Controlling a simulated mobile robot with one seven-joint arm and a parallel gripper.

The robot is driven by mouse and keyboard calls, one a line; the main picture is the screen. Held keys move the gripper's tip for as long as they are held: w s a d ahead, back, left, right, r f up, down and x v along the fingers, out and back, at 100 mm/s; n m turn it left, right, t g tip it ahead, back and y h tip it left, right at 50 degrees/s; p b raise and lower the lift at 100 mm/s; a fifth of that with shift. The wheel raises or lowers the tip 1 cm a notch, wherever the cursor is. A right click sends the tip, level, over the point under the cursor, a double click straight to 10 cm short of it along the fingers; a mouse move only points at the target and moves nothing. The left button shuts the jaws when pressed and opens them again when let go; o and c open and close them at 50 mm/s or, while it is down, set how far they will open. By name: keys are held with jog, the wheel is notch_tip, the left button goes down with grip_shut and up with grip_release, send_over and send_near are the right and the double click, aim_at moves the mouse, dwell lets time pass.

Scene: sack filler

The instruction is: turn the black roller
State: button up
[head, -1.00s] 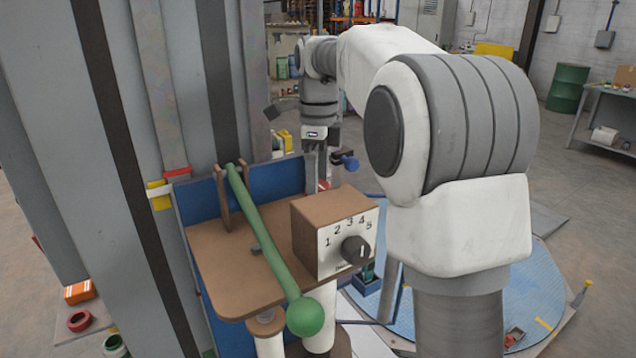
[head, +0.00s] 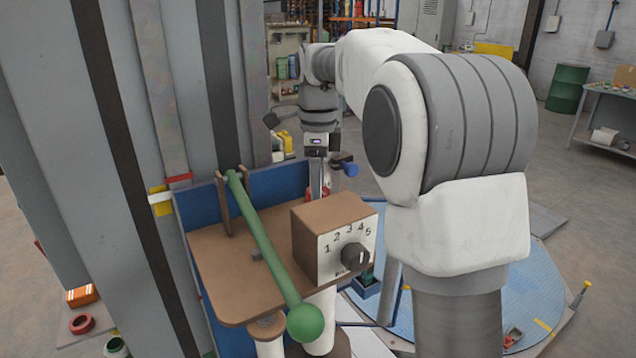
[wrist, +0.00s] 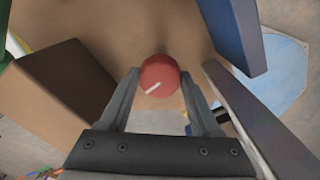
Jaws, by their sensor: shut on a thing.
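My gripper (wrist: 160,78) is shut on a round red knob (wrist: 160,76) with a white line on its face. A finger lies on each side of the knob. A black dial knob (head: 355,256) sits on the front of that brown box (head: 325,235), under the numbers 1 to 5, well apart from my gripper. I cannot make out anything that is clearly a black roller.
A green lever (head: 266,245) with a ball end slopes across the brown board (head: 225,270), left of the box. A large grey machine wall (head: 60,130) stands at left.

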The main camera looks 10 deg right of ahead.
jog(key=n+p, duration=0.2)
jog(key=n, duration=0.1)
jog(key=shift+r+n+p, duration=0.2)
jog(key=shift+n+p, duration=0.1)
jog(key=n+p, duration=0.2)
jog(key=n, duration=0.2)
jog(key=shift+n+p, duration=0.3)
jog(key=n+p, duration=0.2)
jog(key=n, duration=0.2)
jog(key=n+p, duration=0.1)
jog(key=n, duration=0.3)
jog(key=shift+f, duration=0.1)
jog(key=n+p, duration=0.1)
jog(key=n, duration=0.3)
jog(key=shift+n+p, duration=0.3)
jog(key=shift+p, duration=0.05)
jog(key=n+p, duration=0.1)
jog(key=n, duration=0.2)
jog(key=shift+n, duration=0.3)
jog(key=n+p, duration=0.1)
jog(key=n, duration=0.3)
jog(key=shift+n+p, duration=0.3)
jog(key=shift+n, duration=1.4)
jog(key=shift+f, duration=0.1)
